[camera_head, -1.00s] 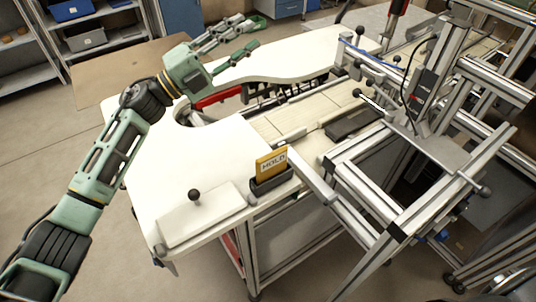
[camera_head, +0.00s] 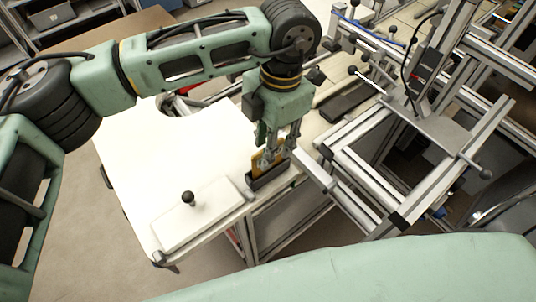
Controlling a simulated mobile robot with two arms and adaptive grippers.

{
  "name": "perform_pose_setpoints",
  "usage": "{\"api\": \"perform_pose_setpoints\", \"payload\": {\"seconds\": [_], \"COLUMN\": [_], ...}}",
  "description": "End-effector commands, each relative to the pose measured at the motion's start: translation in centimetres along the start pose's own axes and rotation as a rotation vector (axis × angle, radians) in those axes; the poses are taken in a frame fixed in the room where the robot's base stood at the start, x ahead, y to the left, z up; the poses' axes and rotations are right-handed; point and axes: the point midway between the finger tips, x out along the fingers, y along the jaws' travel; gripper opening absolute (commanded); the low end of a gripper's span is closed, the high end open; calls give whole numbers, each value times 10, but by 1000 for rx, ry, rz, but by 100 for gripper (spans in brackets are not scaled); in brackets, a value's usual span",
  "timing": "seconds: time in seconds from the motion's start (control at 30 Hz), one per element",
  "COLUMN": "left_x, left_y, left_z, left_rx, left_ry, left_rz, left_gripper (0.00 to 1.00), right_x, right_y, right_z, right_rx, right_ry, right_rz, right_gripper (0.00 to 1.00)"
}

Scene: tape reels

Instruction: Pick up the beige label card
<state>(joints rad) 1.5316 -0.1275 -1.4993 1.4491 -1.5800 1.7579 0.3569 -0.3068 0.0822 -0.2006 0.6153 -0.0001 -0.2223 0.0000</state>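The label card (camera_head: 256,163) looks orange-yellow rather than beige. It stands upright in a dark slotted holder (camera_head: 265,180) at the front right edge of the white table. My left gripper (camera_head: 277,157) points down at the card, with its fingers in front of and beside it, hiding most of its face. Whether the fingers touch or grip the card cannot be seen. My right gripper is not in view.
A white plate with a black knob (camera_head: 188,198) lies on the white table (camera_head: 160,150), left of the holder. An aluminium frame (camera_head: 375,195) stands close on the right. A dark tray (camera_head: 350,100) lies behind. The table's middle left is clear.

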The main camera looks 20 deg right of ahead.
Motion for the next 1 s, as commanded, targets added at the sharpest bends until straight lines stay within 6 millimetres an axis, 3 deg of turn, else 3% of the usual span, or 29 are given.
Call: {"api": "perform_pose_setpoints", "payload": {"seconds": [0.1, 0.23, 0.53, 0.9, 1.0], "left_x": [14, 32, 38, 37, 37], "left_y": [-1, 0, 0, 0, 0], "left_z": [0, 1, 2, 2, 2], "left_rx": [1, 1, 1, 1, 1], "left_ry": [3, 0, -1, -1, -1], "left_rz": [-6, -5, -4, -4, -4], "left_gripper": [32, 32, 31, 0, 0], "right_x": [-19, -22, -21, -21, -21], "right_y": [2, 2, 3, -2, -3], "right_z": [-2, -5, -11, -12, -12], "right_rx": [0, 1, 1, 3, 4], "right_ry": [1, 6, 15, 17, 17], "right_rz": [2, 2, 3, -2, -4], "right_gripper": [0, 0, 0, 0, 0]}}
